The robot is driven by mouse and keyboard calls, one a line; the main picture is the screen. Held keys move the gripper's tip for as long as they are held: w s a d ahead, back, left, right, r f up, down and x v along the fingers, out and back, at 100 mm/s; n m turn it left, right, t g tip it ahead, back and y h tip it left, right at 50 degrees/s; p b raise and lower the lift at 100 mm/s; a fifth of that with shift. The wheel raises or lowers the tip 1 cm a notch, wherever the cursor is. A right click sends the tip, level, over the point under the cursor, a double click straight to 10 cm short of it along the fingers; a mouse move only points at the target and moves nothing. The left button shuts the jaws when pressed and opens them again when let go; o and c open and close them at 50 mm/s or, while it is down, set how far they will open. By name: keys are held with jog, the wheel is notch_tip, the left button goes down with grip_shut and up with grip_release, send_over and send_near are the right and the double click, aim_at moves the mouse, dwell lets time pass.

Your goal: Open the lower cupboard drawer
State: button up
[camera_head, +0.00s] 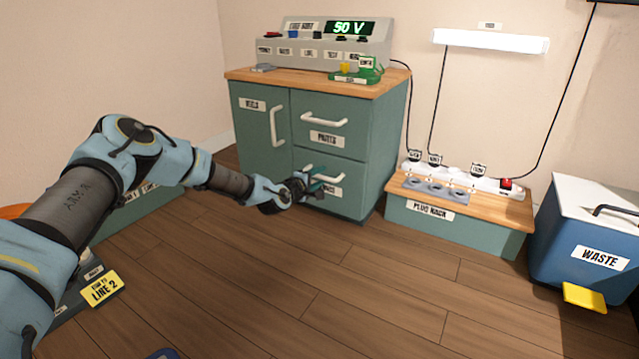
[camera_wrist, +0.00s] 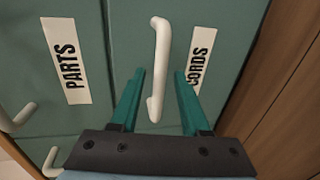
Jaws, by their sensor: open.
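The green cupboard (camera_head: 384,150) stands against the wall with a wooden top. Its lower drawer (camera_head: 352,205) is shut, with a white bar handle (camera_head: 331,178) and a label that reads "CORDS" in part, the rest hidden by my gripper. In the wrist view the lower drawer's handle (camera_wrist: 160,60) runs between the two green fingers of my gripper (camera_wrist: 158,80). The fingers are apart, one on each side of the handle, with a gap to it on both sides. My gripper (camera_head: 318,187) is in front of the lower drawer in the head view.
Above is the "PARTS" drawer (camera_head: 345,122), shut, with its own handle. A door (camera_head: 257,135) is at the left. A plug rack (camera_head: 470,225) and a blue waste bin (camera_head: 590,245) stand to the right. The wooden floor (camera_head: 370,275) in front is clear.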

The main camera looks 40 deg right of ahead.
jog(key=shift+d, duration=0.3)
grip_shut()
dwell(1.3)
